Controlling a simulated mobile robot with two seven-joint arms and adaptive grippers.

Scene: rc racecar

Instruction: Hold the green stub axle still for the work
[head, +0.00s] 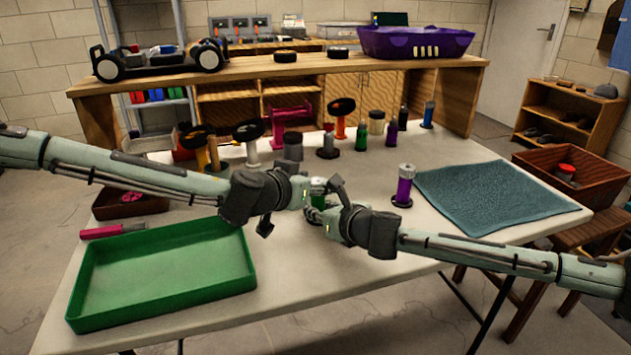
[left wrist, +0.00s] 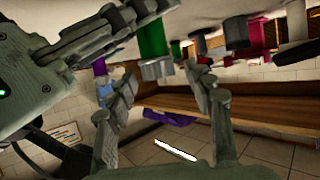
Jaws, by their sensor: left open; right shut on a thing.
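The green stub axle (head: 318,201) is upright near the middle of the table, partly hidden by my grippers. It has a pale grey top. My right gripper (head: 315,212) is shut on its lower part. My left gripper (head: 309,188) is open, higher up and beside the axle's top. In the left wrist view, which looks upside down, the green axle (left wrist: 153,36) hangs with its grey end near the open left fingertips (left wrist: 168,85). My right gripper's finger (left wrist: 118,28) lies against it there. I cannot tell whether the left fingers touch it.
An empty green tray (head: 165,270) lies at front left, with a pink-handled tool (head: 112,230) behind it. A purple part (head: 403,186) stands right of my grippers, beside a teal towel (head: 490,190). Several coloured parts stand along the back. The table's front edge is close.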

